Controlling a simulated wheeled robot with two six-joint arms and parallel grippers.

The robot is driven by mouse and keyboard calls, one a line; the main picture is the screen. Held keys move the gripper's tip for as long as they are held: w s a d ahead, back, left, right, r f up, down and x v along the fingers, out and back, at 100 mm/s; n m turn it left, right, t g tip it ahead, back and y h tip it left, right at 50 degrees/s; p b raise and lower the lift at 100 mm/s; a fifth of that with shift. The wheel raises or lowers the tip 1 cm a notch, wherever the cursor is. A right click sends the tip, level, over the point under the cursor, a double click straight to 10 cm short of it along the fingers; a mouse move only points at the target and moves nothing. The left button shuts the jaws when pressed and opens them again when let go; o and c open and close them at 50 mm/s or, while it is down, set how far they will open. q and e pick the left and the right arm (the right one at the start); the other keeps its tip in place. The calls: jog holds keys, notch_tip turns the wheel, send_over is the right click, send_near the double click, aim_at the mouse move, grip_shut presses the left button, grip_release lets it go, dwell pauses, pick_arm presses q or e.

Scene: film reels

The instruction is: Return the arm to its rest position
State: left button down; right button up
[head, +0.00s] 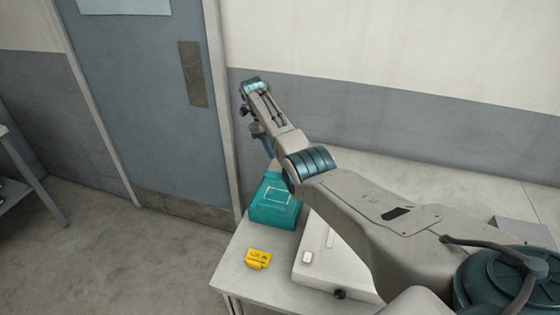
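My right arm comes in from the lower right and reaches over the table (251,285) toward its back left corner. My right gripper (258,132) is at the far end of the arm, small and partly hidden by the wrist, above the teal box. I cannot tell whether it is open or shut. A thin blue part shows just below it, and I cannot tell what it belongs to. My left gripper is not in view.
The teal box (273,209) stands at the table's left end, with a small yellow object (257,259) in front. A pale flat device (330,262) lies beside them, partly under my arm. A wall (400,122) and a door (150,110) are behind. Open floor lies left.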

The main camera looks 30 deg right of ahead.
jog(key=shift+v, duration=1.15)
jog(key=shift+r, duration=0.1)
